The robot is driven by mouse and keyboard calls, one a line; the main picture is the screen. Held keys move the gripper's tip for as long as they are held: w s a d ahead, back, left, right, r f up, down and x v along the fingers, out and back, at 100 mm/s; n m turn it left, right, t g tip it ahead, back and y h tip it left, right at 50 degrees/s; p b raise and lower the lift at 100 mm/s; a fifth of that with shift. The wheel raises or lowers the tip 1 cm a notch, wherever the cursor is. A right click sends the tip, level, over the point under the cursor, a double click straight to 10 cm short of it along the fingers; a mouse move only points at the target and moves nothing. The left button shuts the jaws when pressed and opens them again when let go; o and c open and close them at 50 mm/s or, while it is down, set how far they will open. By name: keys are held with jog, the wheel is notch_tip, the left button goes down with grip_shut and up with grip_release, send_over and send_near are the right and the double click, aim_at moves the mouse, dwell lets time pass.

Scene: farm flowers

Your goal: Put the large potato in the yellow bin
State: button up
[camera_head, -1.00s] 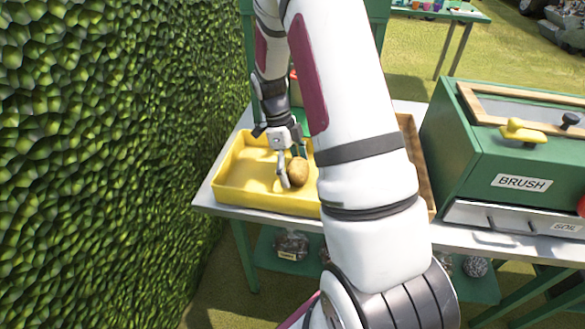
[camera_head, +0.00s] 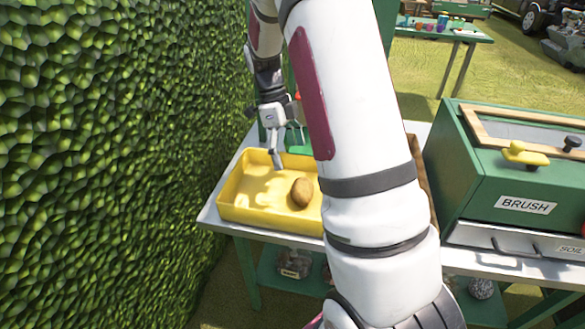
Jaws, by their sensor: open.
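The large potato (camera_head: 302,192) is brown and oval and lies on the floor of the yellow bin (camera_head: 240,208), in its right visible part. The yellow bin is a shallow tray on the table, and its right side is hidden behind my arm. My gripper (camera_head: 287,156) is open and empty. It is above the back of the bin, up and to the left of the potato and apart from it.
A green box labelled BRUSH (camera_head: 500,185) with a yellow handle stands to the right on the table. A leafy hedge (camera_head: 100,160) rises close on the left. A lower shelf holds a few items. Another table (camera_head: 445,30) stands far behind.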

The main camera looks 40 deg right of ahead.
jog(key=s+a+r+n+t, duration=0.1)
jog(key=s+a+r+n, duration=0.4)
jog(key=a+r+n, duration=0.15)
jog(key=s+a+r+n+t, duration=0.2)
jog(key=s+a+r+n, duration=0.3)
jog(key=r, duration=0.3)
jog(key=s+a+n+t, duration=0.1)
jog(key=s+a+n, duration=0.1)
jog(key=s+n, duration=0.3)
jog(key=s+a+n+t, duration=0.1)
jog(key=s+a+n, duration=0.2)
jog(key=s+n, duration=0.3)
jog(key=s+a+r+n, duration=0.1)
jog(key=s+a+n, duration=0.2)
jog(key=s+n, duration=0.2)
jog(key=shift+s+n+t, duration=0.3)
jog(key=shift+n+t, duration=0.1)
jog(key=shift+n, duration=0.75)
notch_tip(320, 180, up, 11)
jog(key=t+p, duration=0.2)
jog(key=p, duration=0.7)
jog(key=shift+d, duration=0.15)
